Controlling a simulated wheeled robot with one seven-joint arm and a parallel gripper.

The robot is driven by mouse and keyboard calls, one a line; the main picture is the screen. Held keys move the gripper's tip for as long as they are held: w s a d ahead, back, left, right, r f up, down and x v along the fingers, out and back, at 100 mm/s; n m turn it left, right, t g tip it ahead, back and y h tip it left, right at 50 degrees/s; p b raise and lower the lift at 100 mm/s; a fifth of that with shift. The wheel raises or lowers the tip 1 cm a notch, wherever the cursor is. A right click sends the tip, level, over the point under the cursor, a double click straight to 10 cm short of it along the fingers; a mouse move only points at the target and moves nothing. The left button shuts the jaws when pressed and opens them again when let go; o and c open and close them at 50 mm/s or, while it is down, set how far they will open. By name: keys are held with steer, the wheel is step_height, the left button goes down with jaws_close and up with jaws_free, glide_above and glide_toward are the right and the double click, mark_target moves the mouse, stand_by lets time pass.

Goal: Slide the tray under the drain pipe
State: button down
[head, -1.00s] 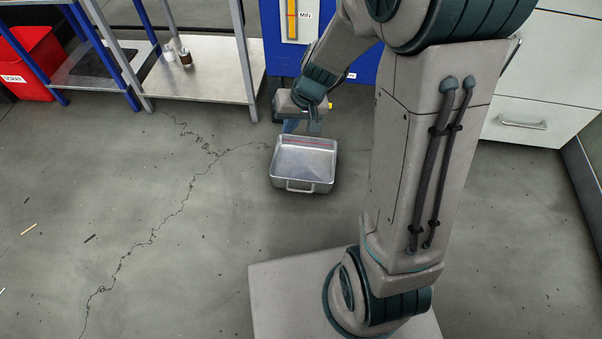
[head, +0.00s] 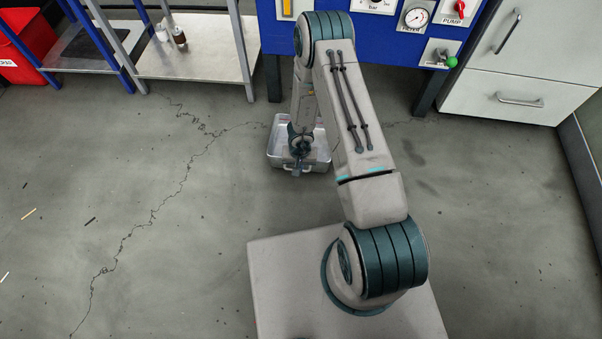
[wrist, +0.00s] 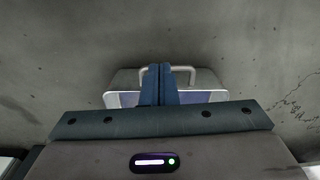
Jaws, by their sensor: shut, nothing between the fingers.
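The tray (head: 274,158) is a shallow metal pan on the floor in front of the blue panel, with a handle on its near side. My arm hides much of it in the head view. My gripper (head: 297,171) points down at the tray's near edge, by the handle. In the wrist view the blue fingers (wrist: 165,72) are shut together with nothing between them. They cover the middle of the tray's handle (wrist: 146,70); whether they touch it I cannot tell. The drain pipe cannot be made out; my arm covers the area behind the tray.
The blue panel (head: 385,45) with gauge and valves stands on dark legs (head: 428,93) behind the tray. A metal shelf (head: 205,60) with small bottles is at left, a red bin (head: 28,52) beyond it. White drawers (head: 515,98) are at right. The near floor is clear.

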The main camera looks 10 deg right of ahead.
steer(key=f+b, duration=0.2)
steer(key=f, duration=0.2)
steer(key=f+b, duration=0.2)
steer(key=f, duration=0.2)
steer(key=s+f+b, duration=0.1)
steer(key=f+b, duration=0.1)
steer(key=f, duration=0.2)
steer(key=shift+d, duration=0.15)
steer(key=shift+w+d+r, duration=0.15)
steer(key=shift+w+r, duration=0.1)
steer(key=shift+w, duration=0.4)
steer(key=shift+w+d+r+b, duration=0.15)
steer(key=shift+w+b, duration=0.2)
steer(key=shift+w, duration=0.35)
steer(key=shift+w+d+f+b, duration=0.15)
steer(key=shift+w+b, duration=0.2)
steer(key=shift+w, duration=0.3)
steer(key=shift+r, duration=0.15)
